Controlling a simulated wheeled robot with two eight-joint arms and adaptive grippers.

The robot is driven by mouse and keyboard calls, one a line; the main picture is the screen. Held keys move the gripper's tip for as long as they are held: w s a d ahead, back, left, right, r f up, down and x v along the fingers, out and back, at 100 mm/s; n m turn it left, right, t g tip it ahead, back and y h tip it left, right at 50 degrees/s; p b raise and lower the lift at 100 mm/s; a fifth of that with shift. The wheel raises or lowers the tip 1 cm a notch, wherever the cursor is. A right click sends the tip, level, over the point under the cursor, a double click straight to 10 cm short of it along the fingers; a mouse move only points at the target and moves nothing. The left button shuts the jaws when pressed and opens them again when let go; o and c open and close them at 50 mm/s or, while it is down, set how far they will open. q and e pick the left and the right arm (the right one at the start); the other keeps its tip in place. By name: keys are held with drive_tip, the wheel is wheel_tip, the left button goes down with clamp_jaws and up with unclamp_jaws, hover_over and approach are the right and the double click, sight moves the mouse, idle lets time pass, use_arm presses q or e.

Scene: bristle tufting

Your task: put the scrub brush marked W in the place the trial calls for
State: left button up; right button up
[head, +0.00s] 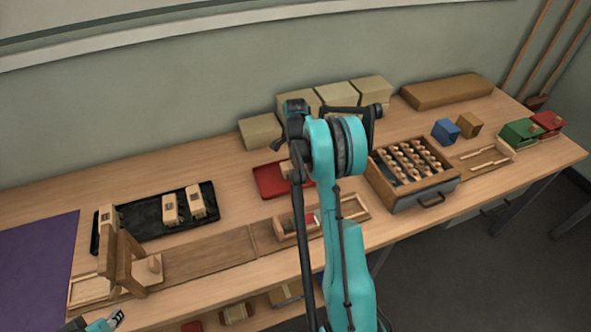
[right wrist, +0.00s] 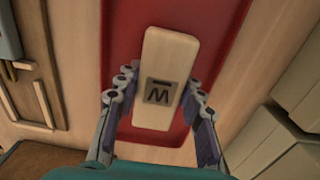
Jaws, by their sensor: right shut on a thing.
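My right gripper (right wrist: 160,108) is shut on a pale wooden scrub brush (right wrist: 171,60), one finger on each side. Its dark label reads as W in the right wrist view, with a short bar above the letter. The brush is over the red tray (right wrist: 118,60); I cannot tell whether it touches it. In the head view my right arm hides most of the gripper, and a bit of the brush (head: 287,169) shows over the red tray (head: 266,181). My left gripper (head: 116,319) is at the bottom left edge, partly cut off.
A black tray (head: 145,220) with pale blocks and a wooden stand (head: 122,262) are at left, beside a purple mat (head: 35,265). A wooden drawer box (head: 415,193), blue block (head: 445,131), brown block (head: 469,124), green bin (head: 519,133) and red bin (head: 548,123) stand right. Boxes (head: 372,90) line the back.

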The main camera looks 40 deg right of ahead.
drive_tip(key=shift+f, duration=0.35)
drive_tip(key=shift+f, duration=0.2)
drive_tip(key=o, duration=1.3)
drive_tip(key=shift+o, duration=0.2)
drive_tip(key=shift+r, duration=0.2)
